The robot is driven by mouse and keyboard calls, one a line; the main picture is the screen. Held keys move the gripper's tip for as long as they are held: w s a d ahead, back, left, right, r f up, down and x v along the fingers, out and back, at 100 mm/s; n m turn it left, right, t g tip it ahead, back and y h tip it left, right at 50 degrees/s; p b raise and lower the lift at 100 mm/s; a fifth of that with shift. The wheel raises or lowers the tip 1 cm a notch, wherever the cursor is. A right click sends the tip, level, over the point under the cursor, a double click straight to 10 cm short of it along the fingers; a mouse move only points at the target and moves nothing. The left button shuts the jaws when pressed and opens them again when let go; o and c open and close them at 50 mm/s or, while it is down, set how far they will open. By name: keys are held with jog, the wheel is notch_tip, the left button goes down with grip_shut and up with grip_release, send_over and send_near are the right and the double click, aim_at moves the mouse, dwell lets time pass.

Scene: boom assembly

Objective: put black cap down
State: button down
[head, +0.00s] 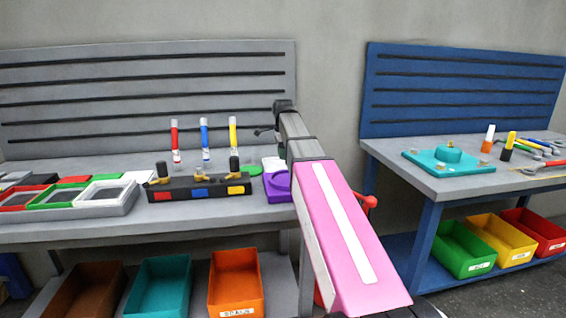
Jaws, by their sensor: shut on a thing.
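My gripper (265,131) is small and dark in the head view, at the far end of my arm above the grey bench, right of the yellow-topped marker. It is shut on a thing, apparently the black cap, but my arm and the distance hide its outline. A black block (197,188) with red, blue and yellow patches lies on the bench below and left of my gripper. Brass fittings stand on it. The left fitting (162,171) and the right fitting (234,168) carry black tops; the middle fitting (203,175) shows none.
Red (175,140), blue (205,140) and yellow (233,135) markers stand behind the block. A purple piece (278,187) and a green disc (254,170) lie right of it. Trays (105,200) fill the left side. A blue bench (395,160) stands right.

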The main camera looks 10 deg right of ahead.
aim_at(283, 167)
jog(key=shift+f, duration=1.8)
jog(key=shift+f, duration=0.15)
jog(key=c, duration=0.8)
grip_release()
notch_tip(283, 167, up, 12)
jog(key=shift+r, duration=0.2)
